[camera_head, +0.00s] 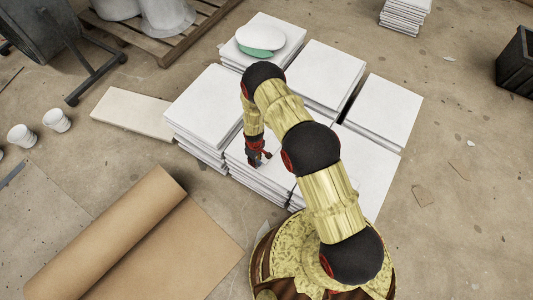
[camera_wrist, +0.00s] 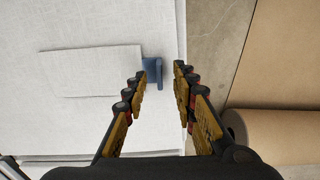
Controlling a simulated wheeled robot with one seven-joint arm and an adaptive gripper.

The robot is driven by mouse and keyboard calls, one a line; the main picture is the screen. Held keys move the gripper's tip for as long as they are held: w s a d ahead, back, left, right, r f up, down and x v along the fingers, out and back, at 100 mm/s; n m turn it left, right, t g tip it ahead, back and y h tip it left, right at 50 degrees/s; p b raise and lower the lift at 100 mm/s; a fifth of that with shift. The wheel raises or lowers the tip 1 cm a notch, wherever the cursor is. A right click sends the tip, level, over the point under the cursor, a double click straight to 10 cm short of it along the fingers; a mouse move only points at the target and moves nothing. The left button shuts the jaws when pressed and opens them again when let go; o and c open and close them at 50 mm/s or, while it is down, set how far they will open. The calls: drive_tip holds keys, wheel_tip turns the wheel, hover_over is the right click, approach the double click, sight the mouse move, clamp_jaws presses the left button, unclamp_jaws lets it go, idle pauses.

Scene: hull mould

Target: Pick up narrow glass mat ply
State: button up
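A narrow white sheet, which looks like the narrow glass mat ply (camera_wrist: 90,70), lies flat on a larger white stack (camera_wrist: 90,120) in the wrist view. A small blue piece (camera_wrist: 152,68) sits at its right end, beyond my fingertips. My gripper (camera_wrist: 162,82) is open, with a gap between its fingers and nothing seen held. In the head view my gripper (camera_head: 257,157) points down over the front middle stack of white sheets. I cannot make out the narrow sheet clearly there, as my arm and gripper cover part of that stack.
More white stacks (camera_head: 325,72) stand close around, one with round white and green pieces (camera_head: 262,36) on top. A brown paper roll (camera_head: 110,230) lies at front left, a pale board (camera_head: 132,112) at left. A black crate (camera_head: 516,68) stands far right. Floor at right is mostly clear.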

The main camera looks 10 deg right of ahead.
drive_tip(key=shift+f, duration=0.65)
drive_tip(key=shift+r, duration=0.1)
drive_tip(key=shift+c, duration=0.7)
clamp_jaws()
